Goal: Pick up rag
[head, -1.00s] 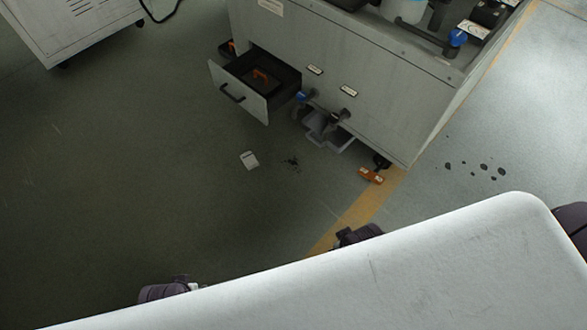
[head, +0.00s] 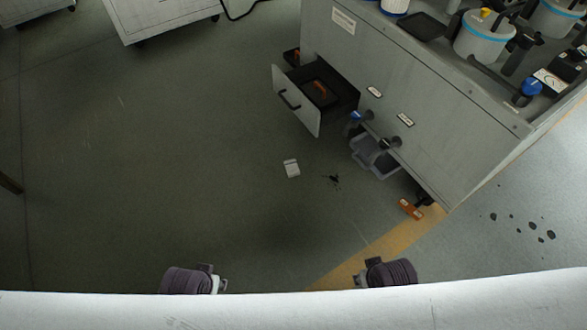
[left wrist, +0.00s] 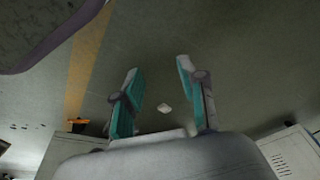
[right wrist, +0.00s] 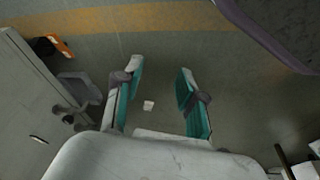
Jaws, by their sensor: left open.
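A small white folded piece, which looks like the rag (head: 291,168), lies flat on the dark floor in front of the open drawer. It also shows in the left wrist view (left wrist: 164,108) and in the right wrist view (right wrist: 148,105), seen between the fingers each time but well beyond them. My left gripper (left wrist: 160,68) is open and empty. My right gripper (right wrist: 160,69) is open and empty. In the head view only parts of my two arms show above my white body; the fingers are hidden there.
A grey machine cabinet stands at the right with a pulled-out drawer (head: 297,101) holding an orange-handled item. A grey bin (head: 373,158) and an orange block (head: 410,209) sit at its foot. The floor at left is clear.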

